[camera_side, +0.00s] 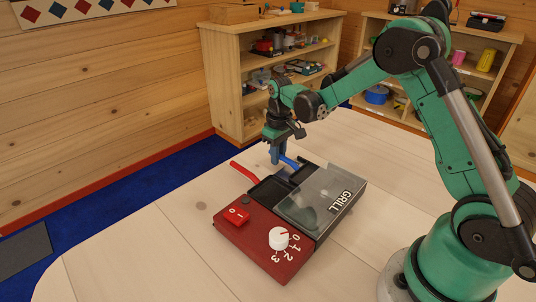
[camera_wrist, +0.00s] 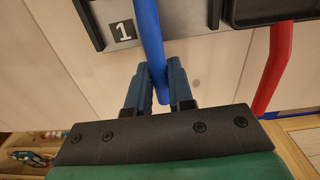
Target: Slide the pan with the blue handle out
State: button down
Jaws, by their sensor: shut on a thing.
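The red and grey grill (camera_side: 290,215) stands on the pale table, with a clear lid (camera_side: 311,193) marked GRILL. The blue handle (camera_side: 288,161) sticks out of its far side; it also shows in the wrist view (camera_wrist: 150,40). My gripper (camera_side: 277,153) is shut on the blue handle. In the wrist view my gripper's fingers (camera_wrist: 159,88) close around the handle's end. The blue-handled pan itself is mostly hidden in the side view. A second pan (camera_side: 268,190) with a red handle (camera_side: 244,172) sits beside it, to the left in the side view.
A red switch (camera_side: 236,216) and a white knob (camera_side: 279,238) sit on the grill's front. The red handle lies close to my gripper in the wrist view (camera_wrist: 273,68). The table (camera_side: 150,260) around the grill is clear. Shelves (camera_side: 225,75) stand behind.

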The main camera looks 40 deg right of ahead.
aim_at(267, 159)
jog(key=shift+w+a, duration=0.1)
jog(key=shift+w, duration=1.7)
jog(key=c, duration=0.8)
grip_release()
jog(key=shift+r, duration=3)
